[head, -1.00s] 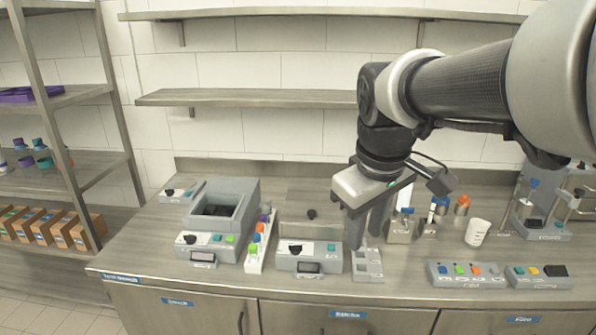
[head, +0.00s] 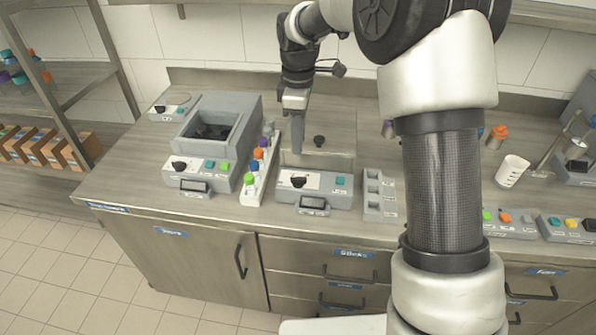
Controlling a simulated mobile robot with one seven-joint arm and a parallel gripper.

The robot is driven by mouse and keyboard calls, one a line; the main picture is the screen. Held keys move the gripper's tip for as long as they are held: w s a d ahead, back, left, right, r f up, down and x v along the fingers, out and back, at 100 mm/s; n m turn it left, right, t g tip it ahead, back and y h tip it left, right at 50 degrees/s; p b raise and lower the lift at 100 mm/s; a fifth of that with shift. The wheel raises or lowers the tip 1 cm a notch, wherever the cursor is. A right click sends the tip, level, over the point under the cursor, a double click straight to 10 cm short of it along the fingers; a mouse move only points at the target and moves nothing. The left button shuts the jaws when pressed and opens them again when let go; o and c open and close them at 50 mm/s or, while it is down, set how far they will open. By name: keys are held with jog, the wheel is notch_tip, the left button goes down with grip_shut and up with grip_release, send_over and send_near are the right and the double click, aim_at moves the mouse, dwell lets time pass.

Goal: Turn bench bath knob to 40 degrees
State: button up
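A grey box with an open, deep basin (head: 212,125) stands at the left of the bench and looks like the bath. The knob's setting is too small to read. My gripper (head: 297,150) points down, seen edge-on, around the second unit's rear part and right of the basin. The gap between its fingers is hidden.
A rack of coloured-cap items (head: 256,178) stands between the two units. A grey slotted holder (head: 378,195) is right of the second unit. A small device (head: 172,106) sits behind left. A white cup (head: 511,171) and button boxes are at right. My arm covers the bench's right middle.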

aim_at(298, 177)
notch_tip(298, 177, down, 12)
jog(key=shift+f, duration=0.2)
grip_shut()
